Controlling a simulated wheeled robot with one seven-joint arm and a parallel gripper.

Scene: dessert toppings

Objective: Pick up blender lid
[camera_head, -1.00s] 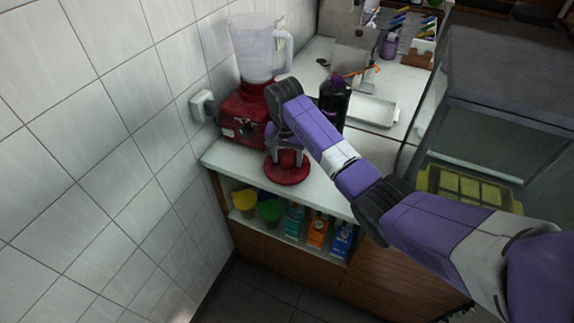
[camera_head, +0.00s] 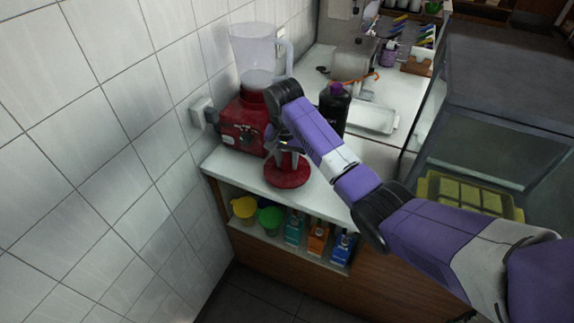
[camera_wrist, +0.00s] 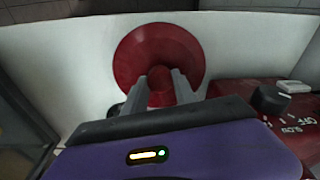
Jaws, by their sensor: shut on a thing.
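The blender lid (camera_head: 287,174) is a round red disc with a raised knob, at the front left of the white counter in the head view. It also shows in the wrist view (camera_wrist: 140,54). My gripper (camera_wrist: 160,88) points down over the lid, its two grey fingers shut on the knob. In the head view my gripper (camera_head: 286,148) is partly hidden by my own wrist. I cannot tell whether the lid touches the counter. The blender (camera_head: 243,122), a red base with a clear jug (camera_head: 257,55), stands just behind the lid, against the tiled wall.
A dark bottle (camera_head: 333,108) stands to the right of my gripper, with a metal tray (camera_head: 372,116) beyond it. A shelf below the counter holds yellow and green cups (camera_head: 270,217) and several cartons (camera_head: 317,236). A glass case (camera_head: 490,130) stands at the right.

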